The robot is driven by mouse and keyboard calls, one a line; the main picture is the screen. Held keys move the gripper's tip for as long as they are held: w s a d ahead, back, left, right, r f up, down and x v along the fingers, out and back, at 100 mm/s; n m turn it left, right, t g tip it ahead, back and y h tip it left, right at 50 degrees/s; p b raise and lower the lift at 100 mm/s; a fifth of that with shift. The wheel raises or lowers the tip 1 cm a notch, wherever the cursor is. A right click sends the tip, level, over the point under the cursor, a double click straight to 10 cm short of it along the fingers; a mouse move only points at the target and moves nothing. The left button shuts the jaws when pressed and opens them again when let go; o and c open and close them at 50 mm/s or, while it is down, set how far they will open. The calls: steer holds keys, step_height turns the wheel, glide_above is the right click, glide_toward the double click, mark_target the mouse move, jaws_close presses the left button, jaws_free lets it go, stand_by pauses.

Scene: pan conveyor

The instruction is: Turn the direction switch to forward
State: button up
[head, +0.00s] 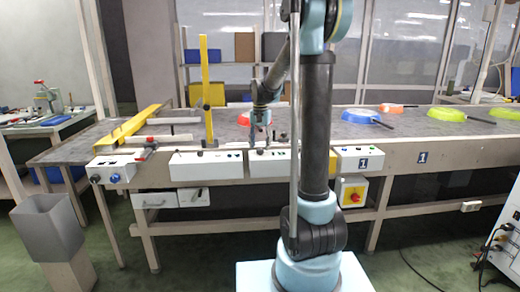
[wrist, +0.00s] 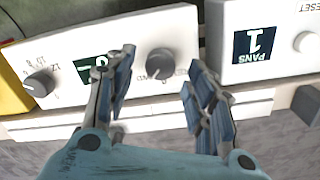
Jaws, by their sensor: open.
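A grey round knob (wrist: 160,64) sits on a white control panel (wrist: 60,50) in the wrist view. A second grey knob (wrist: 38,85) is at the panel's left, beside a small numbered scale. A dark green display (wrist: 96,68) lies between the knobs. The labels are upside down and too small to tell which knob is the direction switch. My gripper (wrist: 161,58) is open, with one fingertip on each side of the right knob; I see no clear contact. In the head view my gripper (head: 266,146) is at the front panels, small and partly blended with them.
Another white panel with a PANS display (wrist: 255,45) and a white button (wrist: 306,42) is close at right. The conveyor table (head: 405,160) carries blue (head: 360,115) and green (head: 447,115) pans. A yellow post (head: 205,95) stands left of my arm. A red button box (head: 353,194) hangs below.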

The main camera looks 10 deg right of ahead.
step_height(320, 180, up, 10)
stand_by(0.4)
steer(key=shift+f, duration=0.1)
steer(key=s+d+f+n+t, duration=0.1)
steer(key=s+d+f, duration=0.15)
steer(key=s, duration=0.65)
steer(key=s+d+f+n, duration=0.15)
steer(key=s+f, duration=0.25)
steer(key=s, duration=0.5)
steer(key=s+d+f+n+t, duration=0.1)
steer(key=s+d+f, duration=0.15)
steer(key=s, duration=0.75)
steer(key=s+f+n, duration=0.1)
steer(key=s+f, duration=0.7)
steer(key=f, duration=0.1)
steer(key=shift+s+d+f, duration=0.2)
steer(key=shift+d, duration=0.25)
